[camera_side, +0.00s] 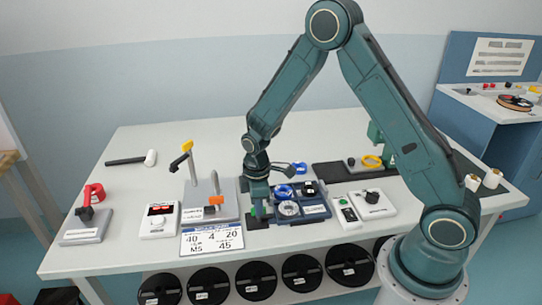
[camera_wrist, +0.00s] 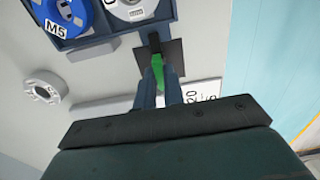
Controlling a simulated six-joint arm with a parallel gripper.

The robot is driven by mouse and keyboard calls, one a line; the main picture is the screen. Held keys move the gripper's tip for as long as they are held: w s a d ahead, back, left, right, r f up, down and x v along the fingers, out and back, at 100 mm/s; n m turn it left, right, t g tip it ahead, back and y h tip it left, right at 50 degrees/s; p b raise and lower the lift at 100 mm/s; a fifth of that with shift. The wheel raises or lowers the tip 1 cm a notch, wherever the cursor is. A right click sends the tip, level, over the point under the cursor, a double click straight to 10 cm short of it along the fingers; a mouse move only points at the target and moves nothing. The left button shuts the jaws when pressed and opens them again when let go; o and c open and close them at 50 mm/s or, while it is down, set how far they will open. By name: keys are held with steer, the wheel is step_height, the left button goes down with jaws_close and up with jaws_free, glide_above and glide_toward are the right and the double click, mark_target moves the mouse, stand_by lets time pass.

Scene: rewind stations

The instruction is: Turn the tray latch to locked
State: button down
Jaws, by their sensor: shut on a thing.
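The tray latch has a green handle (camera_wrist: 157,72) on a dark base plate (camera_wrist: 174,55) at the tray's near edge; the green also shows in the side view (camera_side: 258,211). My gripper (camera_wrist: 160,88) is shut on the green handle, one finger on each side, and points down at the latch (camera_side: 259,205). The blue tray (camera_wrist: 112,38) lies beside the latch and holds a blue spool (camera_wrist: 66,14) marked M5 and a grey-white spool (camera_wrist: 132,8). In the side view the tray (camera_side: 303,212) is partly behind my gripper. I cannot read any lock marking.
A white number card (camera_side: 212,239) lies close to the latch, at the table's front edge. A grey base with upright levers (camera_side: 212,205) stands to the left. White boxes (camera_side: 372,204) stand right of the tray. A loose grey ring (camera_wrist: 43,88) lies near the tray.

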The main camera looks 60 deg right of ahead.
steer(key=shift+r, duration=0.1)
steer(key=c, duration=1.5)
jaws_free()
steer(key=shift+r, duration=0.1)
step_height(320, 180, up, 14)
steer(key=shift+f, duration=0.25)
steer(key=shift+r, duration=0.1)
